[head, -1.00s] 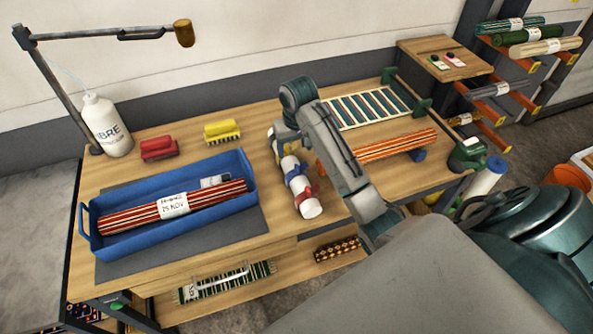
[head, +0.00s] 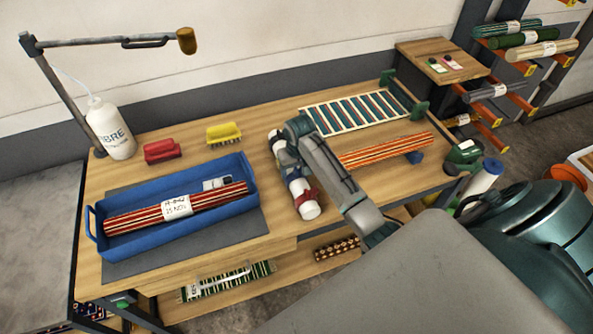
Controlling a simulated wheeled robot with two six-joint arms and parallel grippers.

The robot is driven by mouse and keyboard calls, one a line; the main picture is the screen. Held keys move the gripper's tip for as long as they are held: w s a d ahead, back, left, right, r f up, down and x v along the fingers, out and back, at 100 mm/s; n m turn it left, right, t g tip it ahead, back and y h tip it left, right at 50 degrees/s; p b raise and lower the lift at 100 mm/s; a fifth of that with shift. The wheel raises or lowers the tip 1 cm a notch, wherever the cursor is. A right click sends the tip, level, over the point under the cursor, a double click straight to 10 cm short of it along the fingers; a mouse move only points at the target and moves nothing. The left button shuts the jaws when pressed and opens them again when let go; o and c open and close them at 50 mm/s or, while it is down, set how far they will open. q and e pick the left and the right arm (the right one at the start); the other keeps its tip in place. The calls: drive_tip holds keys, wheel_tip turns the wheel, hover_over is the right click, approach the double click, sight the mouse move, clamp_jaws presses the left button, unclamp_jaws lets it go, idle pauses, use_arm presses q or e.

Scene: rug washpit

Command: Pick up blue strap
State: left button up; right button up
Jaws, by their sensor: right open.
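A white roll (head: 307,211) lies on the wooden workbench, with a red strap (head: 308,195) around its near end. In the earlier picture a blue strap sits on this roll just behind the red one. Now my right gripper (head: 290,165) is over that spot and hides most or all of the blue strap. The right gripper is open, low over the roll. Whether its fingers touch the strap cannot be seen. My left gripper is not in view.
A blue tray (head: 93,222) with a striped roll stands left on the workbench (head: 240,240). Red (head: 162,151) and yellow (head: 223,133) brushes sit behind it. An orange striped roll (head: 385,150) and a slatted rack (head: 355,107) lie right of my arm.

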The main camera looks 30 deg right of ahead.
drive_tip(key=shift+f, duration=0.1)
drive_tip(key=c, duration=1.1)
